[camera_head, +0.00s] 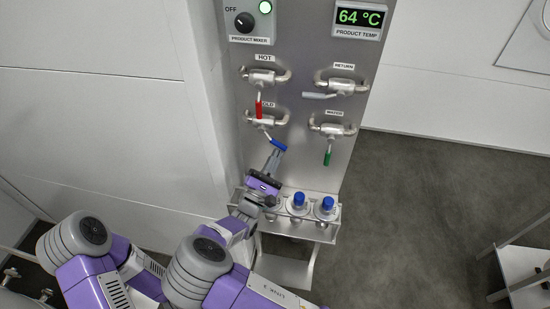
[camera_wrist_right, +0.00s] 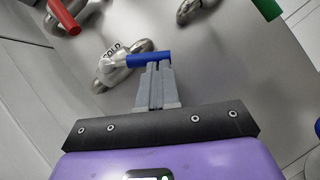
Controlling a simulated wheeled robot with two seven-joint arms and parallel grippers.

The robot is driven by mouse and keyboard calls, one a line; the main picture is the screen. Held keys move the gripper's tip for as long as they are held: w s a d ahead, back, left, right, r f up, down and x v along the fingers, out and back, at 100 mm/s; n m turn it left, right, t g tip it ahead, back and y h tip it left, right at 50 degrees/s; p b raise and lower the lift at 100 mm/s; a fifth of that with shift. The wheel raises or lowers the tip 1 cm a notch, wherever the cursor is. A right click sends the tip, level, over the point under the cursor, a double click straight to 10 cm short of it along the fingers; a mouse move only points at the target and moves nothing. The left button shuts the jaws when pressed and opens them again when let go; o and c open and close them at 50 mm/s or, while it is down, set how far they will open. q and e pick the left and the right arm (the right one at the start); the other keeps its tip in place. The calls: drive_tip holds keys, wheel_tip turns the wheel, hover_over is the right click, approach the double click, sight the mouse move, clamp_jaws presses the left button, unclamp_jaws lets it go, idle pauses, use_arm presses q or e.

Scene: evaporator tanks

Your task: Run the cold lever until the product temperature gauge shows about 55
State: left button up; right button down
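The product temperature gauge (camera_head: 359,17) reads 64 °C in green digits. The cold lever, with a blue grip (camera_head: 279,145), slants down to the right from its valve in the head view. Its blue grip also shows in the right wrist view (camera_wrist_right: 148,58), below the partly covered COLD label. My right gripper (camera_head: 276,154) has its fingers together, with the tips (camera_wrist_right: 158,66) right at the blue grip. They look shut against the grip rather than around it; contact is hard to confirm. My left gripper is not in view.
The red hot lever (camera_head: 259,109) hangs down just above the cold valve. The return lever (camera_head: 320,96) lies sideways, and the green water lever (camera_head: 327,157) hangs down at right. Blue-capped bottles (camera_head: 326,205) stand in a rack (camera_head: 289,230) below. Open floor lies at right.

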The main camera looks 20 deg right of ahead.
drive_tip(key=shift+a, duration=0.1)
drive_tip(key=v, duration=0.7)
drive_tip(key=shift+s+b, duration=0.2)
drive_tip(key=shift+b, duration=0.2)
drive_tip(key=shift+a+f, duration=0.1)
idle(6.7)
